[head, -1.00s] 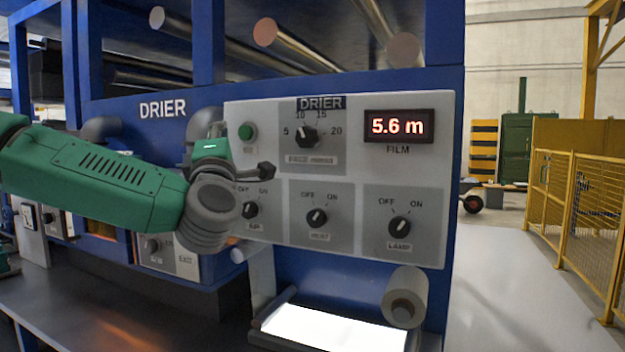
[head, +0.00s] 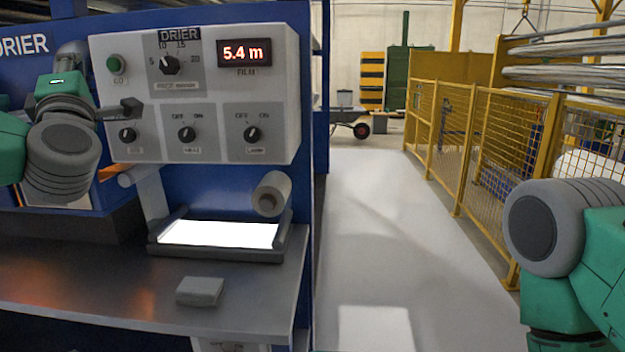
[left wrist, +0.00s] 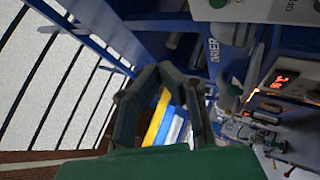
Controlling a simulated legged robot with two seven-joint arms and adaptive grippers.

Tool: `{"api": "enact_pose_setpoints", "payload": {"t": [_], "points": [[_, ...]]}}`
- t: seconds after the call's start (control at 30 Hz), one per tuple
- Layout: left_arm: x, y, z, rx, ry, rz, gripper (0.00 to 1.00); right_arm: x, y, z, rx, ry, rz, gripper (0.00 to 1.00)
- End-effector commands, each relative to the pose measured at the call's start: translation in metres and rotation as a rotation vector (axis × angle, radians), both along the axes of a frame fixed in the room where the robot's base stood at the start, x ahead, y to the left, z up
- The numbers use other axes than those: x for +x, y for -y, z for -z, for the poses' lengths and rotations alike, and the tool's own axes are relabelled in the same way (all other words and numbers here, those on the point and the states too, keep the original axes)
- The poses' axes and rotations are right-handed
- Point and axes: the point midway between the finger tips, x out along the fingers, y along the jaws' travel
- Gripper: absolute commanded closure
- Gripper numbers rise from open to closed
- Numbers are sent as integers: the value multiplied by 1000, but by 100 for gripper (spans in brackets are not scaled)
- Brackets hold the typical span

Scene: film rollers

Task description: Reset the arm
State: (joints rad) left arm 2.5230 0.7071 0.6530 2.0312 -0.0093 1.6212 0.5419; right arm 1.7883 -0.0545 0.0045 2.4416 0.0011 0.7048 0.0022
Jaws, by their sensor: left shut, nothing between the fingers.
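My left arm comes in from the left of the head view, with its dark gripper (head: 122,109) in front of the left side of the drier control panel (head: 215,93). The gripper is just above the lower-left knob (head: 127,135) in the picture; I cannot tell how far it is from the panel. In the left wrist view, my left gripper's fingers (left wrist: 158,72) meet at the tips, shut and empty. My right arm shows at the right edge of the head view, but its gripper is out of sight.
The film display (head: 245,53) reads 5.4 m. Below the panel are a film roll (head: 271,194) and a lit white plate (head: 220,234). A small grey block (head: 200,291) lies on the bench. A yellow mesh fence (head: 482,135) stands right; the floor between is clear.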

Motion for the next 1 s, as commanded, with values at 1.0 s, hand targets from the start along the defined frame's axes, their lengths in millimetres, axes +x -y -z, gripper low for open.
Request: {"api": "enact_pose_setpoints", "payload": {"t": [1.0], "points": [[-56,147,450,801,-1099,492,100,1,0,0,0,2,-1,45]]}}
